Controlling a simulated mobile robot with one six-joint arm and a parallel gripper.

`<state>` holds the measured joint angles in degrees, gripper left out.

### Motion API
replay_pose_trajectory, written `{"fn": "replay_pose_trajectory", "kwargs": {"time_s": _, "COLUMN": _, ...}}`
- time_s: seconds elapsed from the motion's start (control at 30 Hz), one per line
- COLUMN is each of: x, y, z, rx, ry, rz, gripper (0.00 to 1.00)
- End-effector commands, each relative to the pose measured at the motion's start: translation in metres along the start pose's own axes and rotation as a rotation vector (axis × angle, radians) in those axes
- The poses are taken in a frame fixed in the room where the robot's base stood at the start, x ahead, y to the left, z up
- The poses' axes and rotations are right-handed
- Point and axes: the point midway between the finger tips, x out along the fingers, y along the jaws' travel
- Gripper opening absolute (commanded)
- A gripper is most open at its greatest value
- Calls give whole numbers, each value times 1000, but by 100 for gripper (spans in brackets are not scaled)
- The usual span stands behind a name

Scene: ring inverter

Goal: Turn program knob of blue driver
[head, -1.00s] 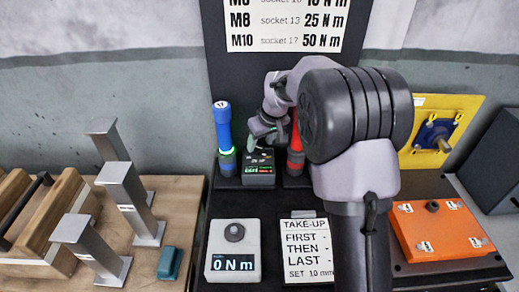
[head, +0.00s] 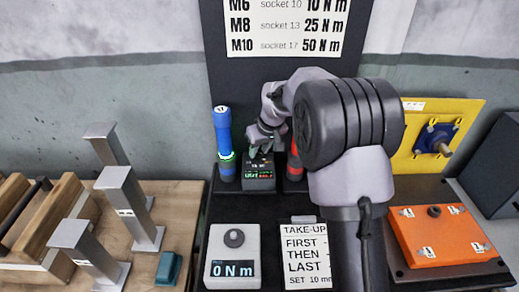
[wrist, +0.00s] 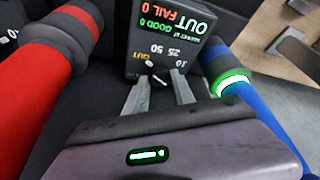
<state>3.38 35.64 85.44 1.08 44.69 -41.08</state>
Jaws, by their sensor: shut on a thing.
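The blue driver (head: 224,142) stands upright left of the small dark controller box (head: 258,178); in the wrist view the driver (wrist: 262,115) has a lit green ring. In the wrist view the box (wrist: 165,40) appears upside down, with a display reading OUT, GOOD 0 and FAIL 0. Below are the marks 10, 25, 50 and OUT around the program knob (wrist: 158,78). The knob's white line slants toward the OUT mark. My gripper (wrist: 160,90) is shut on the knob, one finger on each side; the fingers partly hide it. In the head view my gripper (head: 260,146) is above the box.
A red driver (head: 295,160) stands close right of the box. A grey torque tester (head: 232,255) reading 0 N m and a TAKE-UP card (head: 308,262) lie in front. An orange block (head: 440,238) is at right, grey posts (head: 130,205) at left.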

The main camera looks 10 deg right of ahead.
Motion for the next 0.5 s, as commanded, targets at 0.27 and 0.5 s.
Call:
{"fn": "replay_pose_trajectory", "kwargs": {"time_s": 0.27, "x": -1, "y": -2, "z": -1, "rx": 135, "ry": 0, "rz": 57, "gripper": 0}}
{"fn": "replay_pose_trajectory", "kwargs": {"time_s": 0.5, "x": 0, "y": -4, "z": -1, "rx": 312, "ry": 0, "rz": 131, "gripper": 0}}
